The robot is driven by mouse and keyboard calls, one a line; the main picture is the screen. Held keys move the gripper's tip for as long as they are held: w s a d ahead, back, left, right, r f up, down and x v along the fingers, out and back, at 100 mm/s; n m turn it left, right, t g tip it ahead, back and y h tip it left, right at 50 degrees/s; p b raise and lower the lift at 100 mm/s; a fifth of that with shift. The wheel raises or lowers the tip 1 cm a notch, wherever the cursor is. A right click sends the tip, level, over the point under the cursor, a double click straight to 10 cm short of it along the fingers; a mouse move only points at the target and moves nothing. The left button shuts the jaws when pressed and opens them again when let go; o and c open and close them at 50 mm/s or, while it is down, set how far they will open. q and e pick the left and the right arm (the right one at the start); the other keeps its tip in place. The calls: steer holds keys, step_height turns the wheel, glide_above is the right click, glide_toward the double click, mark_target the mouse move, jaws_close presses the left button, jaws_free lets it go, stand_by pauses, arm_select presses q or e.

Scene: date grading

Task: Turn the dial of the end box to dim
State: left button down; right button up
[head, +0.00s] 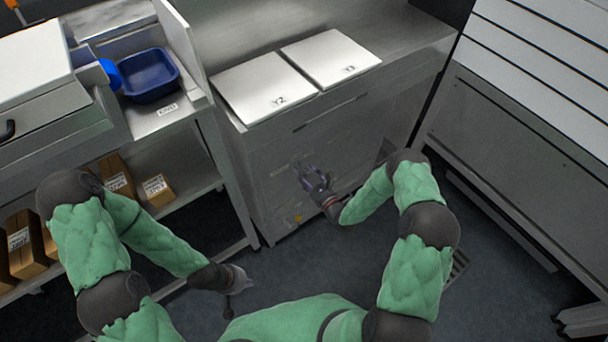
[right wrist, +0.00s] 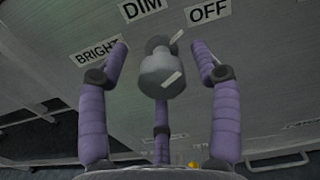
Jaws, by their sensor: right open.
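The end box (head: 340,130) is a grey metal cabinet. In the right wrist view its dial (right wrist: 160,72) is a grey knob with white marks, under the labels BRIGHT (right wrist: 97,52), DIM (right wrist: 142,9) and OFF (right wrist: 208,11). The upper white mark slants up and right, towards the OFF side. My right gripper (head: 312,178) is at the cabinet front, its purple fingers (right wrist: 160,85) spread open around the dial, with gaps visible beside it. The dial cannot be made out in the head view. My left gripper (head: 238,280) hangs low over the floor, its fingers unclear.
Two white lids marked Y2 (head: 265,85) and Y3 (head: 332,58) lie on the cabinet top. A blue bin (head: 150,77) stands on the left bench, with cardboard boxes (head: 158,190) on shelves below. A grey cabinet (head: 520,130) stands right. The floor between is clear.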

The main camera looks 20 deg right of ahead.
steer(key=shift+w+a, duration=0.15)
steer(key=shift+w, duration=0.15)
steer(key=shift+r, duration=0.1)
steer(key=c, duration=1.1)
